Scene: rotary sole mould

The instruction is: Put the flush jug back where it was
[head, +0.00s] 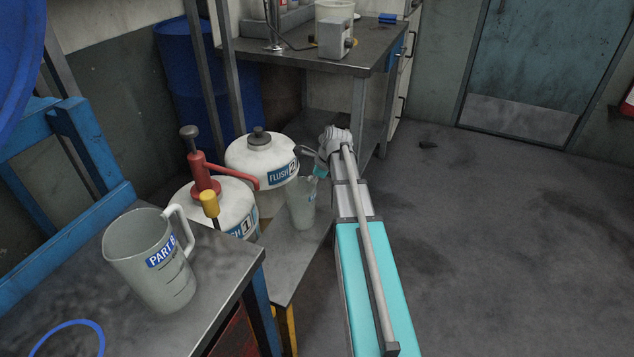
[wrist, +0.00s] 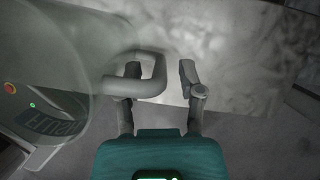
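The flush jug, a translucent grey jug (head: 301,205), stands upright on a low grey metal surface beside the two white flush containers. In the wrist view the jug (wrist: 70,65) fills the left side, and its handle (wrist: 155,85) reaches in between my fingers. My gripper (head: 313,160) is at the jug's handle side. In the wrist view my gripper (wrist: 158,75) is open, with a clear gap between the handle and the right finger.
Flush container 2 (head: 262,160) and container 1 (head: 238,212), with a red pump, stand close left of the jug. A "PART B" jug (head: 150,260) is on the near table (head: 215,262). A workbench (head: 325,50) stands behind.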

